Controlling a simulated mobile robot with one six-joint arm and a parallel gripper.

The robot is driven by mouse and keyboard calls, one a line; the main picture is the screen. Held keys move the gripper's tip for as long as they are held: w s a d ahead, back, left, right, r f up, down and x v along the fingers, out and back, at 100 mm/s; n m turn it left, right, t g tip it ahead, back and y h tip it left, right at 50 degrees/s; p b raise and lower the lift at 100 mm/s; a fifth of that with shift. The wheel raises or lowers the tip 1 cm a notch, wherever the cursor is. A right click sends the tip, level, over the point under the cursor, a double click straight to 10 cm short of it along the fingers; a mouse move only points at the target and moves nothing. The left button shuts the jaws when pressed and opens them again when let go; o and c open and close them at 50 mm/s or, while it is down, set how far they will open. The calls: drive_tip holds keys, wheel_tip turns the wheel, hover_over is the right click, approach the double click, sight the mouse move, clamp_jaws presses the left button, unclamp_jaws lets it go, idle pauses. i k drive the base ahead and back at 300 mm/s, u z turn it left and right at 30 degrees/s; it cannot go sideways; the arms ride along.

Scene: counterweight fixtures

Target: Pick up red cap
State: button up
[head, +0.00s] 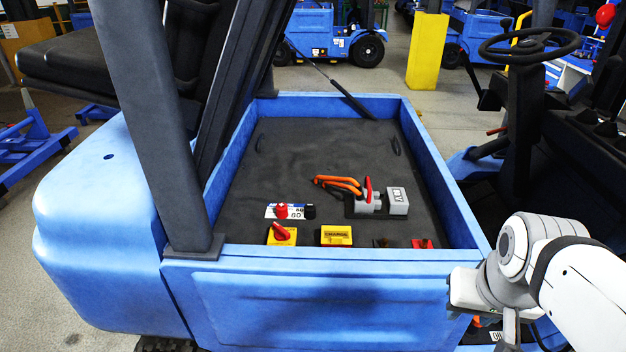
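The red cap (282,211) is small and round. It sits on a white printed label plate (270,212) on the dark floor of the blue truck's open compartment. A black cap (309,211) stands just to its right. My gripper (511,326) is at the lower right, outside the compartment and well away from the red cap. My own wrist and the picture's bottom edge hide most of it, so I cannot see whether it is open or shut.
A yellow switch with a red knob (281,233) and a yellow label block (336,236) are near the front wall (320,285). A grey connector (397,201) with orange cables (340,184) lies to the right. A dark pillar (150,130) rises at the left.

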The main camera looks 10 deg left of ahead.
sight(282, 210)
drive_tip(key=z, duration=1.3)
drive_tip(key=k, duration=1.35)
drive_tip(key=u, duration=1.6)
drive_tip(key=i, duration=1.5)
drive_tip(key=u, duration=0.1)
